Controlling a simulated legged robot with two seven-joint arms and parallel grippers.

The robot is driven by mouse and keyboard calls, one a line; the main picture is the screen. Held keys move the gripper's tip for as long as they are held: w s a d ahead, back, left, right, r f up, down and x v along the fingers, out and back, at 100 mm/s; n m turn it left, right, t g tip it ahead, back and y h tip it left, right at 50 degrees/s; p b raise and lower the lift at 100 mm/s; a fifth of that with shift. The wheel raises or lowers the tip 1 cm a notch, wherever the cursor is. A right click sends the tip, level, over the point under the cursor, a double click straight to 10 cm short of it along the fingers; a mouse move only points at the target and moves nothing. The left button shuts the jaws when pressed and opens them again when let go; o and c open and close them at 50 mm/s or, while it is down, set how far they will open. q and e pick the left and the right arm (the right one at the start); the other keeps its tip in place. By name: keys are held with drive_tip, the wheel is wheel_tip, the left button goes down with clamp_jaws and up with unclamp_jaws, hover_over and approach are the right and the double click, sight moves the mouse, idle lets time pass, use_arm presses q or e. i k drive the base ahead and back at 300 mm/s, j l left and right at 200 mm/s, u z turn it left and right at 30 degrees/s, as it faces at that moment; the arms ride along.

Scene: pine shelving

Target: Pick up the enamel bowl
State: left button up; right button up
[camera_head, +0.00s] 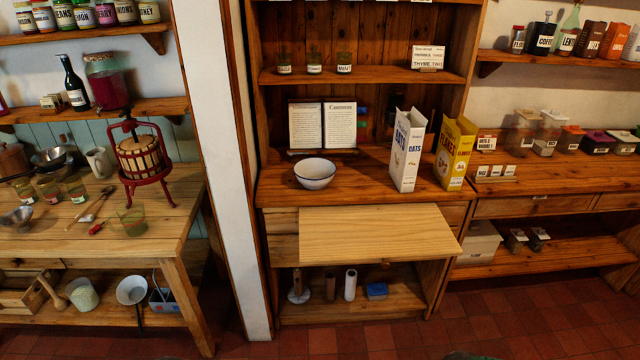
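The white enamel bowl (315,174) with a dark rim stands upright on the wooden counter of the middle shelving unit (375,181), near its front left. It looks empty inside. Neither of my grippers is clearly visible in the head view. Nothing covers the bowl.
An open cookbook (322,125) stands behind the bowl. An oats box (407,150) and a yellow flakes box (455,152) stand to its right. A pale board (378,235) juts out below the counter. A white post (231,160) rises at left. The tiled floor in front is clear.

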sight(315, 173)
drive_tip(key=i+j+u, duration=0.1)
drive_tip(key=i+u, duration=0.15)
drive_tip(key=i, duration=0.85)
